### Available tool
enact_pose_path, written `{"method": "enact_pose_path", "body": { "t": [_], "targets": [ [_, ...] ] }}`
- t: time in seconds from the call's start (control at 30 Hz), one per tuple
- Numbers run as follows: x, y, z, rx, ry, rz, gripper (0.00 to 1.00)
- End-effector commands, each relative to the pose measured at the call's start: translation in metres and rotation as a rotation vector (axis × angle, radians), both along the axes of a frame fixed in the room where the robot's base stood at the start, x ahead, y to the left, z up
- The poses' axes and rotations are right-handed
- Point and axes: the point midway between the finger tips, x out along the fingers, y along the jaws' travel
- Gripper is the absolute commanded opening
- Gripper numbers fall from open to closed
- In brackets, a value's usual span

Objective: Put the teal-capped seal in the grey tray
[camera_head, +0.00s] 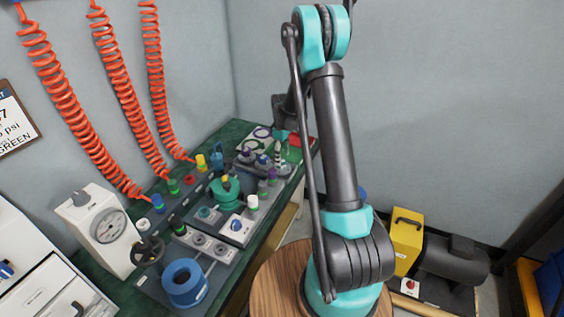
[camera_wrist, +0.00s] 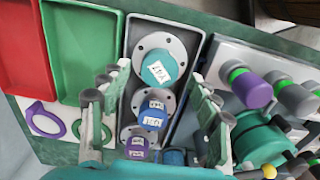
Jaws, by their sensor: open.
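The teal-capped seal (camera_wrist: 160,68) has a round pale grey flange and a paper label on its cap. It stands at the far end of a long grey tray (camera_wrist: 196,50) in the wrist view, in line with a blue-capped seal (camera_wrist: 153,115) and a purple-capped one (camera_wrist: 137,146). My gripper (camera_wrist: 158,80) is open, one finger on each side of this line. The teal cap shows between the fingertips with no clear contact, and nothing is held. In the head view my gripper (camera_head: 281,146) is over the bench's far end, where the seals are partly hidden.
A red tray (camera_wrist: 22,70) and a green tray (camera_wrist: 92,40) lie left of the grey one. Green and purple rings (camera_wrist: 48,125) lie on a white mat. Capped fittings (camera_wrist: 252,90) and a teal round fixture (camera_wrist: 258,140) crowd the right. A gauge (camera_head: 108,225) stands nearer.

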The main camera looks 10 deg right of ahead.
Motion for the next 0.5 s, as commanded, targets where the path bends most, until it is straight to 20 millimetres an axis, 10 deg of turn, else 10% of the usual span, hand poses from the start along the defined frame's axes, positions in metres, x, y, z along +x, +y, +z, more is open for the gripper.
{"method": "enact_pose_path", "body": {
  "t": [0.5],
  "targets": [
    [0.000,0.000,0.081,0.000,0.000,-0.001,0.62]
  ]
}}
